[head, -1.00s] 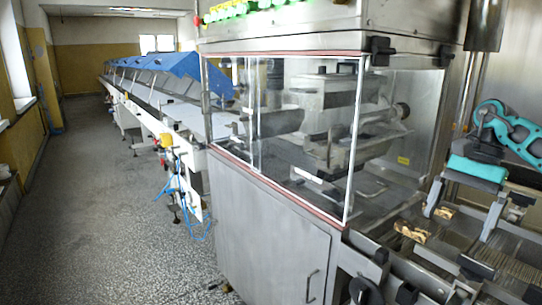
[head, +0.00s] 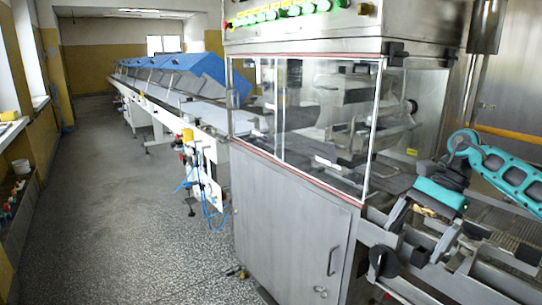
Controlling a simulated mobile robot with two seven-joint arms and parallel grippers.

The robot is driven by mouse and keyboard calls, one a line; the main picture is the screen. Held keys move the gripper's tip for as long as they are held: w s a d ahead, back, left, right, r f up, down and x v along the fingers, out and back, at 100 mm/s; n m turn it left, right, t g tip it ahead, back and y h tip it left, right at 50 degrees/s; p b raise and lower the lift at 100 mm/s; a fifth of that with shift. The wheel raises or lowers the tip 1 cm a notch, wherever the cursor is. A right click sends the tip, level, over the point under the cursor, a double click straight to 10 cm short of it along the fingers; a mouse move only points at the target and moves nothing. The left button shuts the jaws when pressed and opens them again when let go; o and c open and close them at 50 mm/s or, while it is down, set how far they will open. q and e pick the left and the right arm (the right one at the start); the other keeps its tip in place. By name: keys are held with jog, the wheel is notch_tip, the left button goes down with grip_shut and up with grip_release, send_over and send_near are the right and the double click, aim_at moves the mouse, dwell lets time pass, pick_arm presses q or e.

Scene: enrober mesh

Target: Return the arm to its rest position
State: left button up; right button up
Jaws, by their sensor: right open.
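My right arm (head: 507,178), teal and dark grey, comes in from the right edge in the head view. My right gripper (head: 422,228) hangs over the conveyor part of the steel machine, with its two grey fingers apart. A small tan and brown piece (head: 425,210) shows between the fingers, partly hidden by the gripper; I cannot tell whether anything touches it. My left gripper is out of view.
The steel machine (head: 290,215) with clear guard panels stands left of my right gripper. Its rails and mesh belt (head: 505,240) lie below and right of the gripper. A long line with blue covers (head: 190,75) runs back. The speckled floor (head: 130,200) at left is clear.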

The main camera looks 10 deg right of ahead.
jog(key=s+a+f+m+t+y, duration=0.1)
jog(key=a+f+m+t+y, duration=0.25)
jog(key=a+m, duration=0.45)
jog(key=a+f+m+t+y, duration=0.25)
jog(key=a+m+y, duration=0.3)
jog(key=a, duration=0.45)
jog(key=s+a+f+m+t+y, duration=0.1)
jog(key=a+f+m+t+y, duration=0.15)
jog(key=a+m, duration=0.55)
jog(key=s+d+f+m+t+h, duration=0.1)
jog(key=s+d+f+m+h, duration=0.2)
jog(key=m, duration=0.8)
jog(key=s+d+f+m+t+h, duration=0.1)
jog(key=s+d+f+m+h, duration=0.2)
jog(key=s+f+m+h, duration=0.4)
jog(key=s+d+f+m+t+h, duration=0.2)
jog(key=s+f+m+h, duration=0.3)
jog(key=f+m, duration=0.5)
jog(key=s+d+m, duration=0.1)
jog(key=m, duration=0.6)
jog(key=shift+s+f, duration=0.35)
jog(key=shift+s, duration=0.05)
